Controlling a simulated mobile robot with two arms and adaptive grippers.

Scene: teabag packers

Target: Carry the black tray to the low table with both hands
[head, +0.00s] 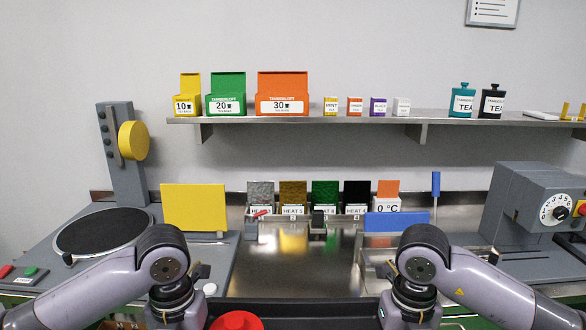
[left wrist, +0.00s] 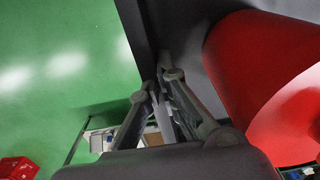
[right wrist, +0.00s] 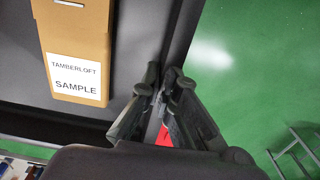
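The black tray (head: 300,312) shows as a dark strip at the bottom of the head view, in front of the counter. In the left wrist view, my left gripper (left wrist: 168,75) has its fingers closed together on the tray's rim (left wrist: 140,30). In the right wrist view, my right gripper (right wrist: 162,78) is likewise closed on the opposite rim (right wrist: 188,30). A brown box marked TAMBERLOFT SAMPLE (right wrist: 78,45) lies near my right gripper. I cannot make out the low table.
A steel counter (head: 290,265) with a scale (head: 105,230), a grey dial machine (head: 545,200) and several colored cards stands ahead. A shelf (head: 330,120) with boxes hangs above. Green floor (left wrist: 60,60) shows beside the tray; a red crate (left wrist: 18,167) stands lower left.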

